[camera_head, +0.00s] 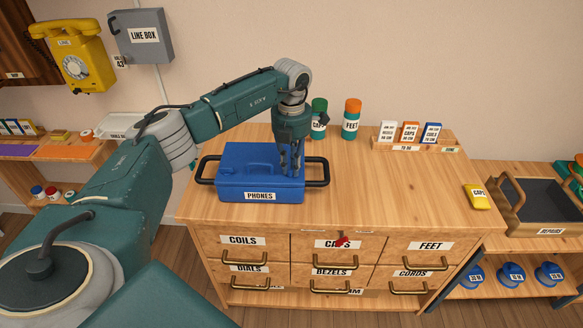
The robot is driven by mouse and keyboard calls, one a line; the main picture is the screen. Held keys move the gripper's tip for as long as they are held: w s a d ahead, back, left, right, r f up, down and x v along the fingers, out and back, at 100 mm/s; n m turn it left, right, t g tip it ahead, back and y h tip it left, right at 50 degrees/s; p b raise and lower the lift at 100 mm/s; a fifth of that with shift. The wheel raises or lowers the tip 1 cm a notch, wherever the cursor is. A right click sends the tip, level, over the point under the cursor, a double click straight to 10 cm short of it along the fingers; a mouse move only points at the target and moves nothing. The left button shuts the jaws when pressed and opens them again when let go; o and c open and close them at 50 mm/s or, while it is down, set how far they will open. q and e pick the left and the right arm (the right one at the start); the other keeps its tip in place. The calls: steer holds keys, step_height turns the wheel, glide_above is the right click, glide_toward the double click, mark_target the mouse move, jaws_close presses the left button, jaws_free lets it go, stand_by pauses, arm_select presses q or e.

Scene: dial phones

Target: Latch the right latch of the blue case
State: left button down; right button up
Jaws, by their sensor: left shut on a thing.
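The blue case (243,172) stands closed on the wooden cabinet top, with a white PHONES label on its front and a black handle at each end. My left gripper (291,172) points straight down over the right part of the case. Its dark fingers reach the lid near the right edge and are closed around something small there. The fingers hide the right latch, so I cannot see its position. My right gripper is not in view.
Behind the case stand a green-capped jar (319,118) and an orange-capped FEET jar (351,119). A card rack (410,136) sits at the back, a yellow CAPS box (477,197) at the right. A red item (342,240) hangs on the CAPS drawer. The cabinet top's middle right is clear.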

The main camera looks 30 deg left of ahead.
arm_select(q)
steer(key=m+b, duration=0.1)
steer(key=m, duration=0.3)
steer(key=shift+w+a+m, duration=0.1)
steer(key=shift+w+m, duration=0.05)
steer(key=shift+m, duration=0.15)
steer(key=shift+w+m+b, duration=0.15)
steer(key=shift+m+b, duration=0.2)
steer(key=shift+m, duration=1.95)
steer(key=c, duration=1.7)
jaws_free()
steer(key=shift+o, duration=0.2)
steer(key=shift+r, duration=0.15)
step_height(320, 180, up, 12)
